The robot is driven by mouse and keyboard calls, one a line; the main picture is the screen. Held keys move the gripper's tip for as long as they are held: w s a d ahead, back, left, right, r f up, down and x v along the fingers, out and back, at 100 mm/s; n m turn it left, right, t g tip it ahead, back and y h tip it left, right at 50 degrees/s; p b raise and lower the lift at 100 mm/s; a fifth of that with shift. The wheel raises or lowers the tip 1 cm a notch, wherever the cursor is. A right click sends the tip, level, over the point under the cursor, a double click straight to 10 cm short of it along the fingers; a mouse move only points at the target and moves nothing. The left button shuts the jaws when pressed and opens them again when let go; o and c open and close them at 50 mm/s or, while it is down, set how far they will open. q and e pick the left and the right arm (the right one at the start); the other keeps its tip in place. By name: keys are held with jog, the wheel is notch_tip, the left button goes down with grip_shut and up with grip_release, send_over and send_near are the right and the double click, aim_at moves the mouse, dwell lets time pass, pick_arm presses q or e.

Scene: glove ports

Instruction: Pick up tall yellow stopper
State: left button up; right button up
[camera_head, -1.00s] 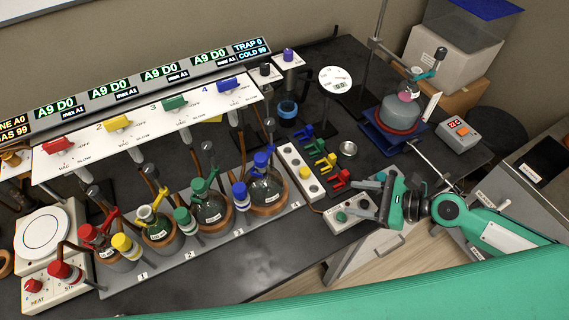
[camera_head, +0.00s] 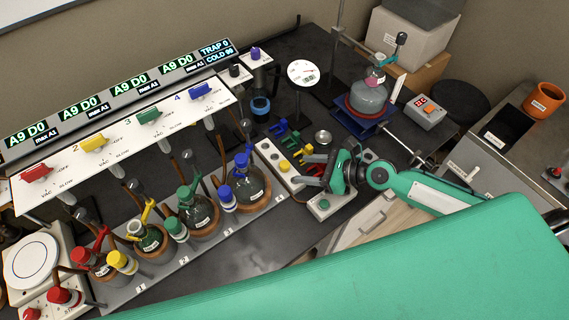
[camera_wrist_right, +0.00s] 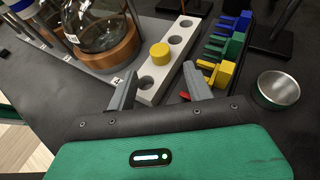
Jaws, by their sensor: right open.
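A yellow stopper (camera_head: 285,165) stands upright in a hole of the long white rack (camera_head: 267,150). It also shows in the right wrist view (camera_wrist_right: 159,54), with empty round holes on either side of it. My right gripper (camera_head: 307,169) is open and empty, just right of the rack in the head view. In the right wrist view its two grey fingers (camera_wrist_right: 160,80) are spread, with the yellow stopper beyond them and between their lines, apart from both. Another yellow stopper (camera_head: 122,262) stands before the yellow-clipped flask at the left. My left gripper is not in view.
Blue, green, yellow and red clips (camera_head: 280,130) lie right of the rack, close to my right gripper, with a small metal bowl (camera_head: 323,137) beyond. A row of flasks (camera_head: 198,212) stands left of the rack. The dark bench front (camera_head: 240,250) is clear.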

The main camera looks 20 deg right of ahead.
aim_at(289, 165)
jog(key=p+x, duration=0.1)
jog(key=x, duration=0.1)
jog(key=r+p+x, duration=0.1)
jog(key=x, duration=0.2)
jog(key=shift+w+a, duration=0.1)
jog(key=shift+w, duration=0.15)
jog(key=shift+w+a+f, duration=0.1)
jog(key=shift+a+f, duration=0.1)
jog(key=shift+c, duration=0.2)
jog(key=c, duration=1)
